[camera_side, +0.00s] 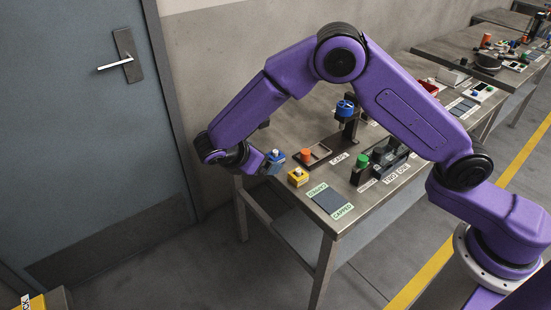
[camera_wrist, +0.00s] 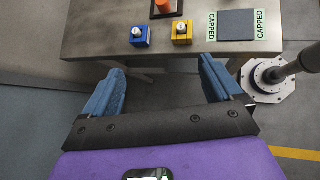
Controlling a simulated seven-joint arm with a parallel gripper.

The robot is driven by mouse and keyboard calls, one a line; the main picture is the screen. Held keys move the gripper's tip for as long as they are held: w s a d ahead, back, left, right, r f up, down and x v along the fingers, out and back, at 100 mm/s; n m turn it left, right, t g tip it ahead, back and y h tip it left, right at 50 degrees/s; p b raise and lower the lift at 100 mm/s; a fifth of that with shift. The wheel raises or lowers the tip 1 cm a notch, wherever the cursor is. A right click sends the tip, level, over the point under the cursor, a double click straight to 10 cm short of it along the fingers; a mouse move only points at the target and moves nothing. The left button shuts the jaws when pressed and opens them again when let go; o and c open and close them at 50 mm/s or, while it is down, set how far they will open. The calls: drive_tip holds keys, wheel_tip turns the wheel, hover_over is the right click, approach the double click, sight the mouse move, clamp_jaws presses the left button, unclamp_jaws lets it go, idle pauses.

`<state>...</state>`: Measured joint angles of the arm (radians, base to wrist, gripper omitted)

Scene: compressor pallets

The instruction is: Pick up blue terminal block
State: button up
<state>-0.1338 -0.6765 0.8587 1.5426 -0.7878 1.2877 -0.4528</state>
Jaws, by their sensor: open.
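The blue terminal block (camera_wrist: 140,38) has a pale round top and stands on the table near its edge in the wrist view. In the side view it shows as a small blue shape with a white top (camera_side: 275,154), close to my blue fingertips. A similar yellow block (camera_wrist: 182,36) stands just right of it; it also shows in the side view (camera_side: 298,177). My gripper (camera_wrist: 162,66) is open and empty, its blue fingers spread wide. The blue block lies ahead of the gap between the fingers, apart from them in the wrist view.
The metal table (camera_wrist: 92,38) has a dark tray (camera_side: 319,153) with an orange cap (camera_side: 306,155) beyond the blocks. A dark pad (camera_side: 328,200) with CAPPED labels lies to the right. A green-topped part (camera_side: 361,161) and a blue-topped stand (camera_side: 346,108) are farther off.

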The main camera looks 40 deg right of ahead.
sight(274, 156)
drive_tip(key=w+f+n+t+h, duration=0.1)
drive_tip(key=w+f+n+h, duration=0.25)
drive_tip(key=w+f, duration=0.35)
drive_tip(key=shift+m, duration=0.35)
drive_tip(key=x, duration=0.5)
drive_tip(key=f+x, duration=0.1)
drive_tip(key=x, duration=1.1)
drive_tip(key=shift+s+a+f, duration=0.1)
drive_tip(key=shift+s+f, duration=0.1)
drive_tip(key=shift+s, duration=0.05)
drive_tip(key=shift+t, duration=0.4)
drive_tip(key=c, duration=1.1)
